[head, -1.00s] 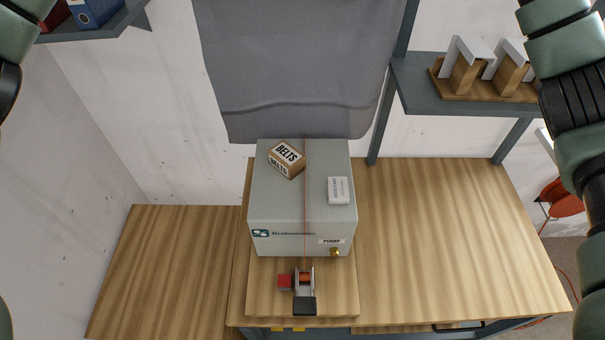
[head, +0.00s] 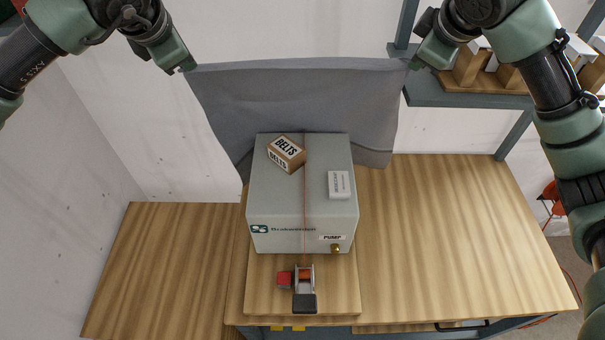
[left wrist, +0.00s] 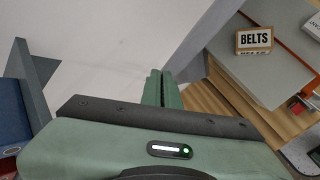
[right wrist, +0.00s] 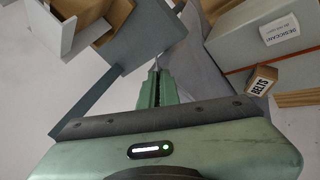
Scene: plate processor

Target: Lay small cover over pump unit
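The small cover, a grey cloth (head: 290,90), hangs spread between my two grippers behind the pump unit. My left gripper (head: 188,68) is shut on its upper left corner; the cloth also shows in the left wrist view (left wrist: 203,42). My right gripper (head: 413,65) is shut on its upper right corner, with cloth beside the fingers in the right wrist view (right wrist: 193,75). The pump unit, a grey box (head: 285,205), stands on a wooden board (head: 262,290). A belts box (head: 286,154) and a small white desiccant box (head: 339,185) lie on its top.
An orange strap (head: 305,210) runs over the pump unit to a ratchet (head: 304,288) in front. A brass fitting (head: 336,248) sticks out of its front. The bench (head: 440,240) is clear right of the unit.

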